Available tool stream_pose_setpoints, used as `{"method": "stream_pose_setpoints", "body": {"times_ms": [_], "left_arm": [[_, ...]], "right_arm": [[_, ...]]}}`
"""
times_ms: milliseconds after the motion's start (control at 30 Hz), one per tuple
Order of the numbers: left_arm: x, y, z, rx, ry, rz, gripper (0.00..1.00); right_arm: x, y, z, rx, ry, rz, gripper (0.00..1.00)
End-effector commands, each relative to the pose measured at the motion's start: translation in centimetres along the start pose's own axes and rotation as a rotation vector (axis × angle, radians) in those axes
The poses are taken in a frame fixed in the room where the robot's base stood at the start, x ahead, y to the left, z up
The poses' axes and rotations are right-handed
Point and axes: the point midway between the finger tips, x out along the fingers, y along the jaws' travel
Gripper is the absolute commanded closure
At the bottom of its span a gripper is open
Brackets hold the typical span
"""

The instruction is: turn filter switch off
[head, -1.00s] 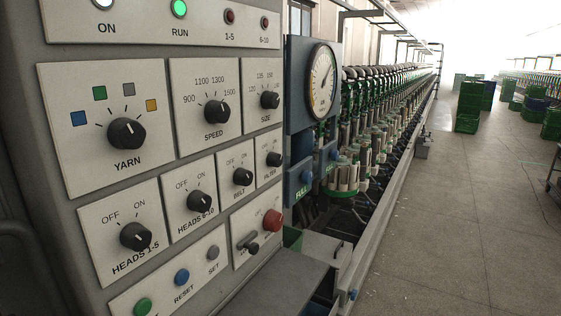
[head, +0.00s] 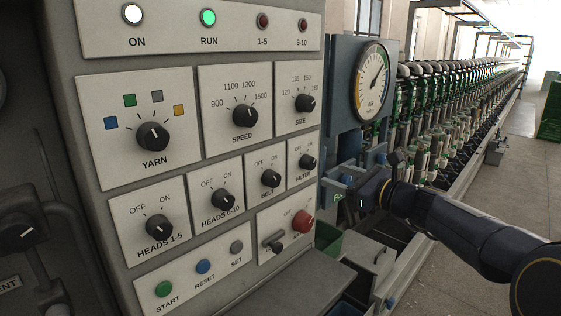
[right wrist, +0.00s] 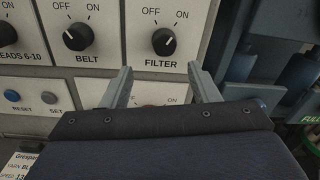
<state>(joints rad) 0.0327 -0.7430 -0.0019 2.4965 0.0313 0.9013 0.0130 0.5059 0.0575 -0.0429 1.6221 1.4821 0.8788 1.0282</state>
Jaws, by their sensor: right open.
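The filter switch (head: 308,162) is a black round knob on a white plate at the right edge of the control panel. In the right wrist view the knob (right wrist: 164,41) sits above the FILTER label, and its white mark points up and right towards ON. My right gripper (head: 334,176) is just right of and slightly below the knob in the head view. In the right wrist view its two fingers (right wrist: 159,70) are open and empty, spread below the knob, apart from it. My left gripper is not in view.
The belt knob (head: 270,178) is left of the filter switch. A pressure gauge (head: 372,82) on a blue housing stands to the right. The winder row runs back beside open floor.

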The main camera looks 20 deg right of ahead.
Motion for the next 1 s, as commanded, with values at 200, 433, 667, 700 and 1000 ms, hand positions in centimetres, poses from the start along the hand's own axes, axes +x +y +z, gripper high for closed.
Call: {"method": "stream_pose_setpoints", "body": {"times_ms": [200,433,667,700,1000], "left_arm": [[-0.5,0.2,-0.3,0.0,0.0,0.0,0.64],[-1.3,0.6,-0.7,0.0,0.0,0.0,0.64],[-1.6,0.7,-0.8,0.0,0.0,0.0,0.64],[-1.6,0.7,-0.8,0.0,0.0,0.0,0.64],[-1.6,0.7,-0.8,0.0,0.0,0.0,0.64]], "right_arm": [[1.9,-1.0,0.3,0.044,-0.017,-0.019,0.45],[5.7,-1.0,0.3,0.041,-0.016,-0.018,0.45],[7.7,-1.0,0.3,0.039,-0.016,-0.018,0.45],[7.8,-1.0,0.3,0.038,-0.016,-0.018,0.45],[7.9,-1.0,0.2,0.037,-0.016,-0.019,0.53]]}}
